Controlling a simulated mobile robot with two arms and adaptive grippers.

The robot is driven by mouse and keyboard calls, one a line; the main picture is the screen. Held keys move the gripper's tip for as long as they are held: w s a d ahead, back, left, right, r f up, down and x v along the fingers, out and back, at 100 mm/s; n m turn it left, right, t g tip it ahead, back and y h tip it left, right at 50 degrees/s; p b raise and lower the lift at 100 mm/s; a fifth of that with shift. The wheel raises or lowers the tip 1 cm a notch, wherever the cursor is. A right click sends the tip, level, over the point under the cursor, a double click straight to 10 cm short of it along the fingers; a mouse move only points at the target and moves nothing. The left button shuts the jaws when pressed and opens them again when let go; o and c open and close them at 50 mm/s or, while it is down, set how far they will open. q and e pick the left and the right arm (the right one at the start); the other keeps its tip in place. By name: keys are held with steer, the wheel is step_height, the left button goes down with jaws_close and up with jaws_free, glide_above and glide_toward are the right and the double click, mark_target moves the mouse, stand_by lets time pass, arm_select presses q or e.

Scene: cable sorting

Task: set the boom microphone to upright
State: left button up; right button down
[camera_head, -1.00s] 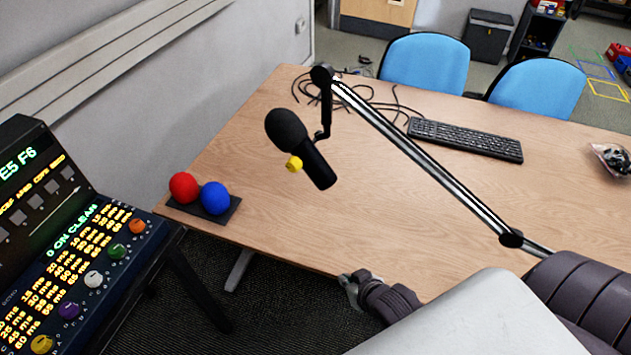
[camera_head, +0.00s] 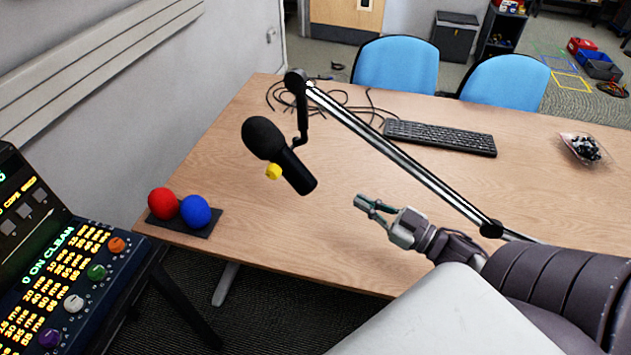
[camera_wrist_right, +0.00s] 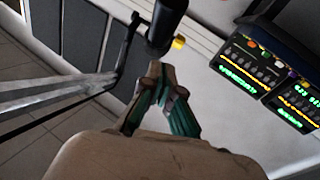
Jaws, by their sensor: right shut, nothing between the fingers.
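The black boom microphone (camera_head: 283,158) hangs from the end of the silver boom arm (camera_head: 400,160) over the table. It is tilted, with its round foam head at the upper left and its body end at the lower right. A yellow knob (camera_head: 273,172) sits on its side. My right gripper (camera_head: 362,202) is shut and empty, to the right of and apart from the microphone. In the right wrist view the gripper (camera_wrist_right: 156,68) points toward the microphone's dark body (camera_wrist_right: 166,22) and the yellow knob (camera_wrist_right: 179,42). My left gripper does not show.
A red ball (camera_head: 162,203) and a blue ball (camera_head: 195,211) sit on a dark base at the table's left edge. A lit control panel (camera_head: 60,280) stands at the lower left. A keyboard (camera_head: 440,138), cables (camera_head: 330,108) and a clear bag (camera_head: 585,149) lie farther back.

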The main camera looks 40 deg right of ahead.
steer(key=p, duration=0.3)
glide_toward(303, 175)
steer(key=w+a+r, duration=0.1)
steer(key=w+r, duration=0.2)
steer(key=r, duration=0.1)
steer(key=shift+w+a+f, duration=0.2)
steer(key=shift+w+f, duration=0.3)
steer(key=shift+f, duration=0.1)
steer(key=shift+w+a+f, duration=0.2)
steer(key=shift+w+f, duration=0.3)
steer(key=shift+f, duration=0.15)
steer(key=shift+w+a+f, duration=0.1)
steer(key=shift+w+f, duration=0.35)
steer(key=shift+f, duration=0.05)
